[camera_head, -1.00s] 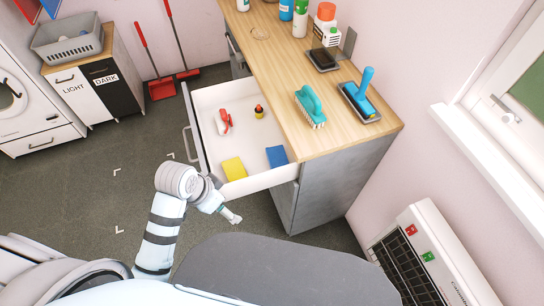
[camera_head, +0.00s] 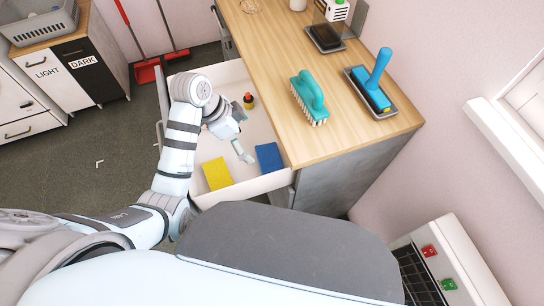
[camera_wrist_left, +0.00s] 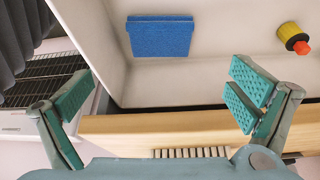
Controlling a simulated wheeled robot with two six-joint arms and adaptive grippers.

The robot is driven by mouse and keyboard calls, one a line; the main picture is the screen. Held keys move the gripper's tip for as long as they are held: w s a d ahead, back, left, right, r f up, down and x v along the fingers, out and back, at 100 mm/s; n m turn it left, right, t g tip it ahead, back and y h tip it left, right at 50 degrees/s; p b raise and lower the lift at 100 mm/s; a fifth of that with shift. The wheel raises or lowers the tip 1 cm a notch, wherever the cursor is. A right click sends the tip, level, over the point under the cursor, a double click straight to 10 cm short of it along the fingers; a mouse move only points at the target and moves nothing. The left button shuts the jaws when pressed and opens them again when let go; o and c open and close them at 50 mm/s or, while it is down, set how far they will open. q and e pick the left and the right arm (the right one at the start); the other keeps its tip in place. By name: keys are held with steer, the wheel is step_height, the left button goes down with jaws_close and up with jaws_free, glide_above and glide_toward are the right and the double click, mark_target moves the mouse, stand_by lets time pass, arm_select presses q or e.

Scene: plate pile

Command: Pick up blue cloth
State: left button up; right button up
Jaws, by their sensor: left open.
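The blue cloth (camera_head: 269,157) lies flat in the near right corner of the open white drawer (camera_head: 243,188). My left gripper (camera_head: 243,154) is over the drawer, just left of the cloth in the head view. In the wrist view the left gripper (camera_wrist_left: 158,103) is open and empty, its fingers wide apart and not touching the cloth. My right gripper is not in view.
A yellow cloth (camera_head: 217,174) lies left of the blue one. A small yellow-and-red item (camera_head: 249,100) is farther back in the drawer. The wooden counter (camera_head: 290,60) overhangs at the right, with a teal brush (camera_head: 310,98) and a blue-handled brush (camera_head: 374,82) on it.

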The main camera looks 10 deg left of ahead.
mark_target(267, 157)
arm_select(q)
steer(key=b+x, duration=0.4)
steer(key=x, duration=1)
steer(key=shift+w+d+f+b, duration=0.1)
steer(key=shift+d+f+b, duration=0.1)
steer(key=shift+f+b, duration=0.15)
steer(key=shift+r, duration=0.1)
steer(key=c, duration=0.8)
steer(key=shift+c, duration=0.2)
steer(key=shift+w+a+r+p, duration=0.2)
steer(key=shift+r+p, duration=0.1)
steer(key=shift+r, duration=0.1)
step_height(267, 157, up, 7)
steer(key=shift+f+p, duration=0.1)
steer(key=shift+p, duration=1.15)
steer(key=w+a+b, duration=0.6)
steer(key=w+a, duration=0.5)
steer(key=a, duration=0.5)
steer(key=shift+f, duration=0.25)
steer(key=shift+w, duration=0.1)
